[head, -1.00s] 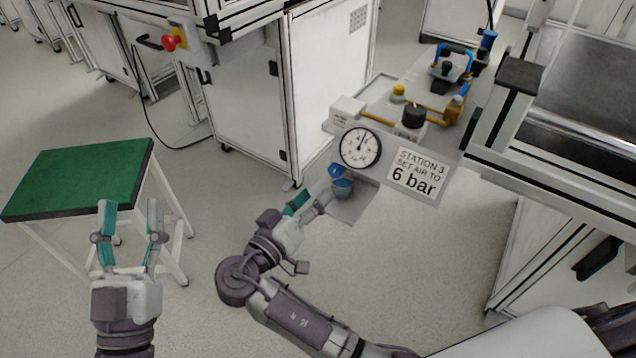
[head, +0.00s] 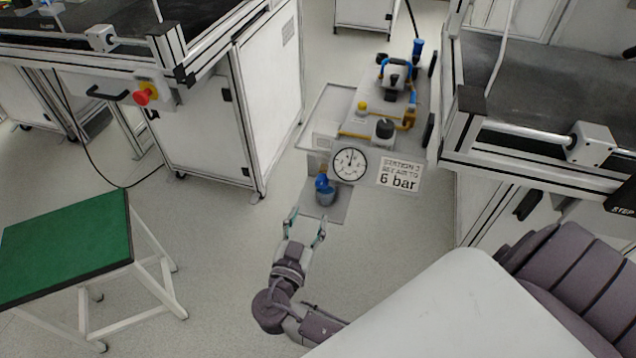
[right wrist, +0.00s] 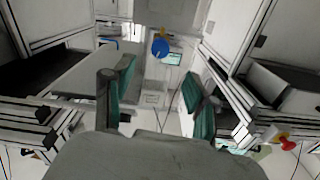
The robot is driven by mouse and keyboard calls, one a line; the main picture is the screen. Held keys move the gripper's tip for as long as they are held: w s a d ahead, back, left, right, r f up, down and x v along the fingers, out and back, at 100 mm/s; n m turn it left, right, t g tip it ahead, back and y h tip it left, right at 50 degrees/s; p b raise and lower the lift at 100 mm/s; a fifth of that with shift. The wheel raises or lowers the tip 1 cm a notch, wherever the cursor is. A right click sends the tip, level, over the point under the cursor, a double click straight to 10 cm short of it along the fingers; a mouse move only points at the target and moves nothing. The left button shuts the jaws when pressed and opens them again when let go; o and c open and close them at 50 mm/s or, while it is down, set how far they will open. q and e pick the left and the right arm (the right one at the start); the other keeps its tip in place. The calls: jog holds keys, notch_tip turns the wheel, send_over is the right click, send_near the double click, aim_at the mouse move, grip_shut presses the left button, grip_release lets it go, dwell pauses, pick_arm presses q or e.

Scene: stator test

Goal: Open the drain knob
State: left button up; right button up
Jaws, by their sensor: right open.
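The blue drain knob (head: 323,184) sits low on the front of the air unit, below the round pressure gauge (head: 349,163). It shows as a blue disc in the right wrist view (right wrist: 160,47), beyond the fingers and roughly centred between them. My right gripper (head: 306,223) is open, its fingers pointing at the knob. In the head view, a small gap separates the fingertips from the knob. The right wrist view also shows the gripper's teal-padded fingers (right wrist: 157,80) apart with nothing between them. My left gripper is out of view.
A sign (head: 399,175) reading "6 bar" hangs right of the gauge. A black knob (head: 384,128) and a yellow cap (head: 362,107) sit on the unit's top. A white cabinet (head: 205,125) stands left, a bench (head: 540,150) right, and a green-topped stool (head: 65,245) lower left.

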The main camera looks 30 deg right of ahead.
aim_at(321, 185)
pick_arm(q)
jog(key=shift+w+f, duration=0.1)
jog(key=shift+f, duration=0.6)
pick_arm(e)
jog(key=x, duration=1)
jog(key=shift+w+d, duration=0.2)
jog(key=shift+w, duration=0.1)
grip_shut()
jog(key=n+b, duration=0.1)
jog(key=n, duration=0.2)
jog(key=shift+f+b, duration=0.1)
jog(key=shift+b, duration=0.2)
jog(key=shift+n, duration=0.4)
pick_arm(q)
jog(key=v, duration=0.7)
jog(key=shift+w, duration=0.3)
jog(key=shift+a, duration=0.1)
pick_arm(e)
grip_release()
